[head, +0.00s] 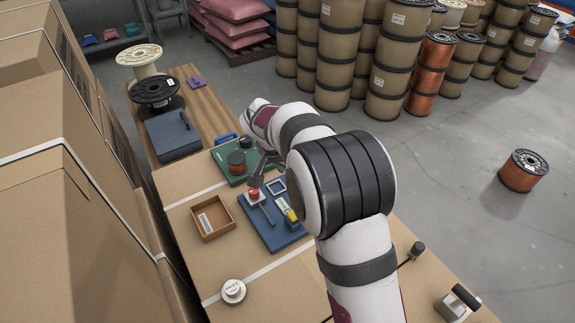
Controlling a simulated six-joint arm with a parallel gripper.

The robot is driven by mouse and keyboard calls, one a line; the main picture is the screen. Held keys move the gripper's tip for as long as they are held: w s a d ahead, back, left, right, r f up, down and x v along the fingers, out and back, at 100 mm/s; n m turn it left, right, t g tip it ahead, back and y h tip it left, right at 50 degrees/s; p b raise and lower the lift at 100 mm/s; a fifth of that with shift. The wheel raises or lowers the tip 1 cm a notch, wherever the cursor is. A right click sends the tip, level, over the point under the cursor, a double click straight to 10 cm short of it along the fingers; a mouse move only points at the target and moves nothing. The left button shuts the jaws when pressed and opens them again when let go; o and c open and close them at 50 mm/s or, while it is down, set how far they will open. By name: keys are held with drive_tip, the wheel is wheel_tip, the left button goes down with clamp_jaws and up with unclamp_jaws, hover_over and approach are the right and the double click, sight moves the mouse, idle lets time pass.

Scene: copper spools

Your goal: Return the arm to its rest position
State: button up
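My arm, white with dark bands, rises from the bottom of the head view and bends out over the table. My gripper (256,181) is a small dark shape past the arm's elbow, partly hidden by the arm. It is over the near edge of the green board (222,154), close above a red-topped piece (253,195). Its fingers are too small to tell open from shut, and I cannot tell whether it touches that piece. A small copper spool (237,160) stands on the green board, left of the gripper.
A blue board (265,232) holds a yellow-marked item (291,215). An open brown tray (195,222) lies to its left. A white round piece (233,290) sits nearer. Tall cardboard boxes (60,220) line the left. A large copper spool (523,170) stands on open floor at right.

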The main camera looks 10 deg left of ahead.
drive_tip(key=v, duration=0.3)
drive_tip(key=shift+s+r, duration=0.2)
drive_tip(key=shift+r, duration=0.15)
drive_tip(key=s+d+r+g, duration=0.2)
drive_tip(key=s+d+r, duration=0.3)
drive_tip(key=s+d, duration=0.45)
drive_tip(key=s+d+g+y, duration=0.1)
drive_tip(key=s+d, duration=0.3)
drive_tip(key=s, duration=0.7)
drive_tip(key=s+d+m+g+y, duration=0.1)
drive_tip(key=s+d, duration=0.3)
drive_tip(key=s, duration=0.8)
drive_tip(key=shift+s+d+f+y, duration=0.3)
drive_tip(key=shift+f+y, duration=0.1)
drive_tip(key=shift+y, duration=0.4)
drive_tip(key=shift+o, duration=0.4)
drive_tip(key=shift+w, duration=0.1)
